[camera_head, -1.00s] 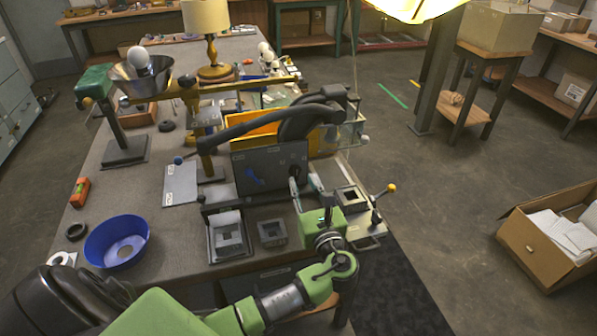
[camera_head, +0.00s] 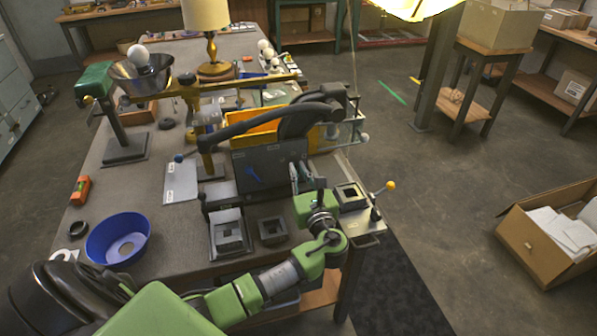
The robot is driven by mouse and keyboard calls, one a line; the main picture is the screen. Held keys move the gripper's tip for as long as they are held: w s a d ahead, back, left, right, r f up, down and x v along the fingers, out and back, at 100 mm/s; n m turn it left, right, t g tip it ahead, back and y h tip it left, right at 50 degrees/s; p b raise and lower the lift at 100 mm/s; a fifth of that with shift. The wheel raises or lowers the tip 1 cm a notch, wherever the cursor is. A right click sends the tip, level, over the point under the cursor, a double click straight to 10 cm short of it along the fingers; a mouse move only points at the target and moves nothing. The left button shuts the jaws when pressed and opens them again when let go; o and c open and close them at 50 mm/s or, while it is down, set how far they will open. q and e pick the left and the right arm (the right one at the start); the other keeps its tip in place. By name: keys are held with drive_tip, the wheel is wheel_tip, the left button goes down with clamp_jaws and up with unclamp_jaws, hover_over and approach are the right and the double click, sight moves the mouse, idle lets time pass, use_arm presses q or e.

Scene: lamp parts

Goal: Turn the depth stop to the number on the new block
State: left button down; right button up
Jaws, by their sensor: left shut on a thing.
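A dark upright panel (camera_head: 272,160) with a blue pointer-like mark (camera_head: 253,173) stands mid-bench under the long dark lever; I take it to be part of the depth stop. My left gripper (camera_head: 300,172) reaches up from the front and is shut at the panel's right edge, on what looks like the depth stop; the contact is hidden. Grey blocks with square openings sit in front: one in a tray (camera_head: 228,234), one on the bench (camera_head: 272,231), one on a plate at right (camera_head: 349,195). I cannot tell which is new or read any number. My right gripper is not in view.
A blue bowl (camera_head: 118,240) and an orange level (camera_head: 80,190) lie at left. A yellow bin (camera_head: 255,135) is behind the panel. A lamp (camera_head: 208,35) stands at the back.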

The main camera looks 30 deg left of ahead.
use_arm(q)
drive_tip(key=shift+f+n, duration=0.1)
drive_tip(key=shift+n, duration=0.2)
drive_tip(key=shift+s+a+f+n+b, duration=0.2)
drive_tip(key=shift+n+b, duration=0.55)
drive_tip(key=shift+n, duration=0.75)
drive_tip(key=shift+s+a+f+n+b, duration=0.15)
drive_tip(key=shift+n+b, duration=0.55)
drive_tip(key=shift+n, duration=0.8)
drive_tip(key=shift+s+a+f+n+b, duration=0.15)
drive_tip(key=shift+n+b, duration=0.6)
drive_tip(key=shift+n, duration=0.75)
drive_tip(key=shift+r, duration=0.15)
drive_tip(key=c, duration=2.1)
unclamp_jaws()
drive_tip(key=shift+c, duration=0.2)
